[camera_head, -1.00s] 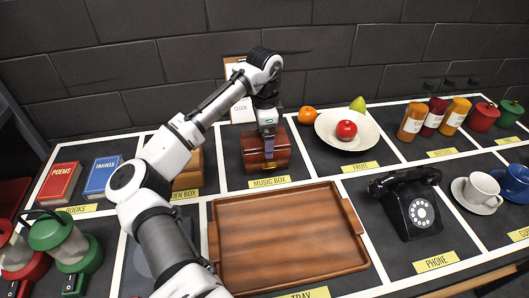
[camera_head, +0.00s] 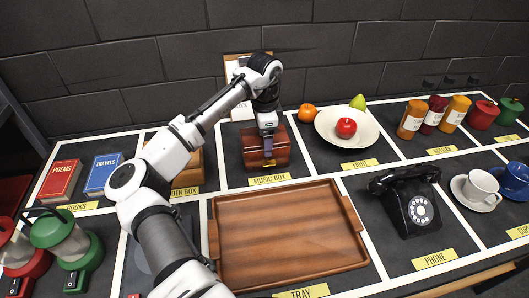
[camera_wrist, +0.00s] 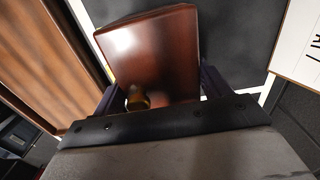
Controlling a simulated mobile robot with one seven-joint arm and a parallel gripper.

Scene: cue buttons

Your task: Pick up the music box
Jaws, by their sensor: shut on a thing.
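The music box (camera_head: 281,153) is a reddish-brown wooden box with a rounded lid. It stands in the square behind the label "MUSIC BOX", at the back middle of the table. My gripper (camera_head: 268,158) reaches down over it and is shut on it. In the wrist view the music box (camera_wrist: 150,55) fills the middle, between the dark fingers of my gripper (camera_wrist: 160,92). A round brassy piece (camera_wrist: 138,99) shows on it near my gripper. In the head view I cannot tell whether its base is clear of the table.
A wooden tray (camera_head: 285,285) lies in front. A wooden box (camera_head: 190,178) stands close on the left, partly behind my arm. A white plate (camera_head: 330,138) with fruit is on the right, with an orange (camera_head: 307,113) behind. A black telephone (camera_head: 405,203) is front right.

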